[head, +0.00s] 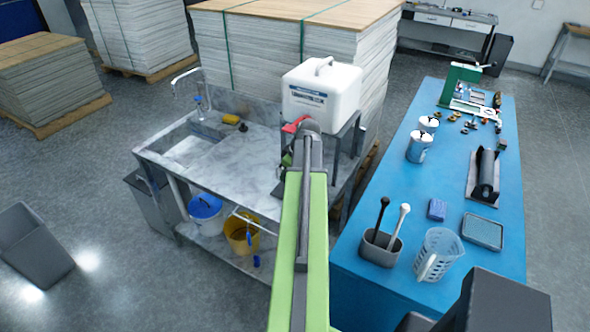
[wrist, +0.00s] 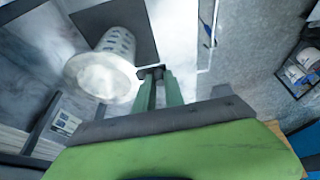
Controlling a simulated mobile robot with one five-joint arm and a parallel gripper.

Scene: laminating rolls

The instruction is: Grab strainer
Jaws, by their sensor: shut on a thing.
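The strainer (wrist: 108,62) shows in the wrist view as a pale, slotted cylinder with a broad round white end facing the camera. My gripper (wrist: 152,73) has green fingers with dark tips close together at the strainer's right side. It is shut on the strainer; the exact spot of the grip is hard to make out. In the head view my green arm reaches out to the marble counter beside the white canister, and it hides the strainer and most of my gripper there.
The marble counter (head: 245,148) has a sink (head: 190,150) at its left. The white canister (head: 322,92) with a red tap stands on a dark stand by my arm. Buckets sit below the counter.

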